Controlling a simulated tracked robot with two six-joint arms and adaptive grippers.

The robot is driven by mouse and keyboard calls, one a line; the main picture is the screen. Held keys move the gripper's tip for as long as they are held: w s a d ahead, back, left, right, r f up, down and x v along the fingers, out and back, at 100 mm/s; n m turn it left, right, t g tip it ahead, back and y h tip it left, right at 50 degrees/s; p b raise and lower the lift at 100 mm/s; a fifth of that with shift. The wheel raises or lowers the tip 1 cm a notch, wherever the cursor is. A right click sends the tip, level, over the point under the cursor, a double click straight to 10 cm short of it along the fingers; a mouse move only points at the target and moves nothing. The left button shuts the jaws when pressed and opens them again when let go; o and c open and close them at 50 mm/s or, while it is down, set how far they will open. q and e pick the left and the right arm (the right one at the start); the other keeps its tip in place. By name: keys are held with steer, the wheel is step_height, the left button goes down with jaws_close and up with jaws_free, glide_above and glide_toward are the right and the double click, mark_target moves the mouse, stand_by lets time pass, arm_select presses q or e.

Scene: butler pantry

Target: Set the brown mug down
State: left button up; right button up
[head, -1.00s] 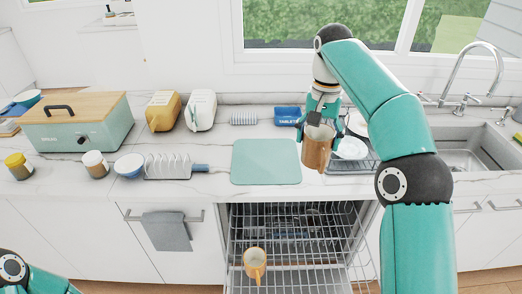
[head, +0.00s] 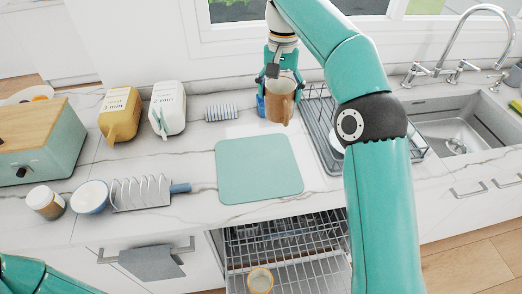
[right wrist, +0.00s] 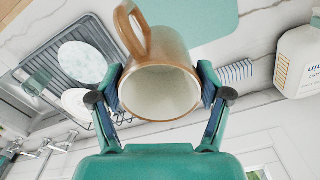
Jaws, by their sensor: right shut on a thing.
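The brown mug (head: 280,101) is held by my right gripper (head: 283,72) over the back of the counter, behind the green mat (head: 258,168) and left of the dish rack (head: 322,122). In the right wrist view the mug (right wrist: 165,88) sits between the two fingers of the gripper (right wrist: 163,92). Its pale, empty inside faces the camera and its handle points to the top of the picture. I cannot tell whether its base touches the counter. My left gripper is out of view; only part of my left arm shows at the lower left.
A striped grey-blue item (head: 221,112), a white canister (head: 168,108) and a yellow one (head: 120,115) stand further left. Another mug (head: 260,281) is in the open dishwasher below.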

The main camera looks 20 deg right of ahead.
mark_target(278, 114)
steer(key=shift+f+b, duration=0.8)
steer(key=shift+f, duration=8.7)
steer(key=o, duration=1.4)
steer(key=shift+f, duration=0.1)
step_height(278, 114, up, 12)
steer(key=shift+r, duration=0.1)
